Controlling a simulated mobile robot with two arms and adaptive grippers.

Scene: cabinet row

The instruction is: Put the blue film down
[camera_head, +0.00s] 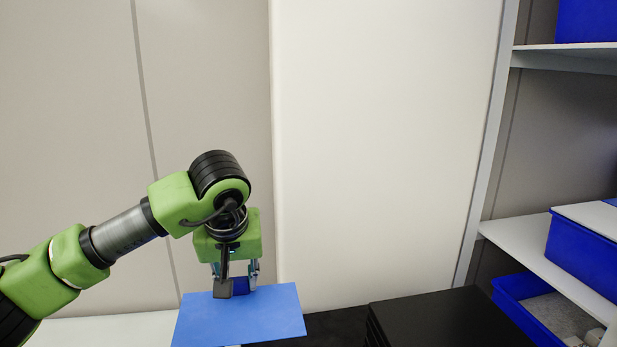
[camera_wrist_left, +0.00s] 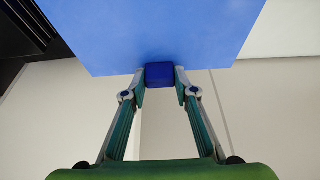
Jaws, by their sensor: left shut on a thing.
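The blue film (camera_head: 240,318) is a flat, light blue sheet at the bottom middle of the head view. It also fills the top of the left wrist view (camera_wrist_left: 150,35). A small dark blue block (camera_wrist_left: 160,72) sits at the film's face like a grip. My left gripper (camera_head: 238,286) is above the film, with its fingers closed on the two sides of this block. The film looks roughly level. Whether its underside touches anything is hidden. My right gripper is not in view.
A white surface (camera_head: 105,330) lies at lower left. A black raised surface (camera_head: 445,318) lies right of the film. Shelves (camera_head: 550,255) with blue bins (camera_head: 583,252) stand at the right. A pale wall panel (camera_head: 385,150) rises behind.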

